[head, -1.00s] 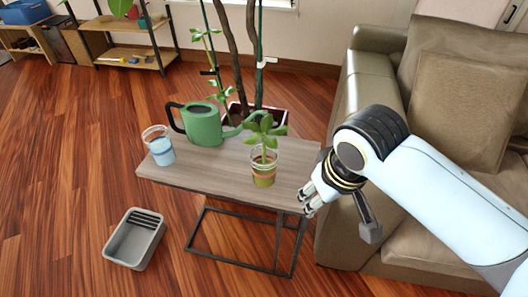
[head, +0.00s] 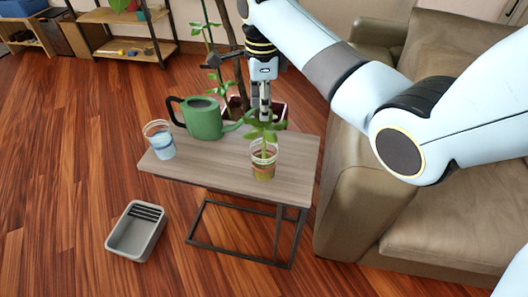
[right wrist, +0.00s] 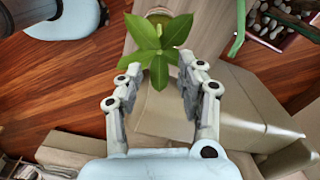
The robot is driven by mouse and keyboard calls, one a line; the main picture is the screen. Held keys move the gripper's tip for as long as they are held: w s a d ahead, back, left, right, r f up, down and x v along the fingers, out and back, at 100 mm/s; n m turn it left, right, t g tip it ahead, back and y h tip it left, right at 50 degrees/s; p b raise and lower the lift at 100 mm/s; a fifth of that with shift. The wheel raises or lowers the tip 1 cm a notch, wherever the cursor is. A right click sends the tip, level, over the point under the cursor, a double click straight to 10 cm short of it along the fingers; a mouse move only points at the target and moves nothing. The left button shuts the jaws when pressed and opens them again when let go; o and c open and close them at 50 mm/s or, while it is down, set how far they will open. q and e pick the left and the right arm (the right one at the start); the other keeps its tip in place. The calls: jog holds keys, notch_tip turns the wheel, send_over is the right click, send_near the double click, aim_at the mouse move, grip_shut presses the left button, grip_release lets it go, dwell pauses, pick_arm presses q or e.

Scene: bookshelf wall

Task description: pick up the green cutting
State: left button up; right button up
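The green cutting (head: 263,133) has several broad leaves and stands upright in a clear banded glass (head: 263,172) on the side table (head: 215,165). My right gripper (head: 265,108) points down just above and behind its leaves in the head view. In the right wrist view my right gripper (right wrist: 161,76) is open, and the leaves of the cutting (right wrist: 159,42) lie at and beyond its fingertips, with nothing gripped. Whether a finger touches a leaf is unclear. My left gripper is not in view.
A green watering can (head: 202,118) stands left of the glass, its spout reaching towards the leaves. A cup with blue contents (head: 159,140) stands at the table's left. A grey bin (head: 136,230) is on the floor. A tall plant is behind; a sofa (head: 350,215) is right.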

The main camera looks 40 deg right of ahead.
aim_at(264, 129)
notch_tip(264, 129, down, 10)
jog(key=shift+s+d+r+b, duration=0.1)
jog(key=shift+d+b, duration=0.05)
jog(key=shift+b, duration=0.35)
grip_shut()
